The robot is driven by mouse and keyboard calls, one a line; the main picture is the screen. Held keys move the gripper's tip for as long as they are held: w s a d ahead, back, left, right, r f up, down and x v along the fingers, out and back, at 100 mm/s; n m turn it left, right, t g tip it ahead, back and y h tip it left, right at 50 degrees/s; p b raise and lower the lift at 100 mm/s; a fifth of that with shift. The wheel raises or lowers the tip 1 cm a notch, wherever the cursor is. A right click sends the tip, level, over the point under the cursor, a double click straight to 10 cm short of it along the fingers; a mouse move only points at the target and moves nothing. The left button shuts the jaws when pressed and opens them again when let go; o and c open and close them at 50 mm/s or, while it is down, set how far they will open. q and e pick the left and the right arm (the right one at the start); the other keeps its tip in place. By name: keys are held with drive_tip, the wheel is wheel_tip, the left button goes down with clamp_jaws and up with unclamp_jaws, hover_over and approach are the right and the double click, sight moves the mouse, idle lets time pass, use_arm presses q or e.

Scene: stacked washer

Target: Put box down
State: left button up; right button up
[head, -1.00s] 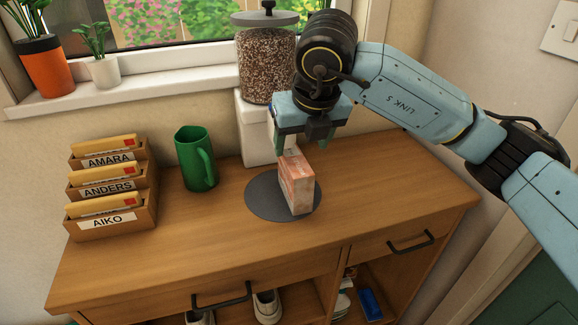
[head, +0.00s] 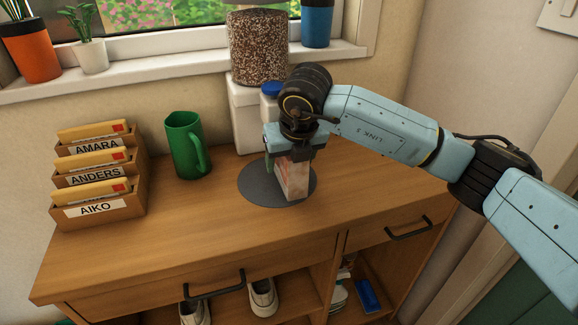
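The box (head: 295,181), pale with orange-red printing, stands upright on a round dark grey mat (head: 258,190) on the wooden cabinet top. My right gripper (head: 292,160) comes in from the right and points down directly over the box. Its fingers are at the box's upper part and hide its top. I cannot tell whether they press on its sides or stand slightly apart. My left gripper is not in view.
A green mug (head: 184,145) stands left of the mat, and a letter rack (head: 100,207) further left. A white container (head: 243,115) and a blue-lidded item (head: 271,89) stand behind. The cabinet top (head: 200,235) in front is clear.

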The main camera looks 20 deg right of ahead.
drive_tip(key=c, duration=1.2)
drive_tip(key=shift+w, duration=0.1)
drive_tip(key=shift+c, duration=1)
drive_tip(key=shift+r, duration=0.15)
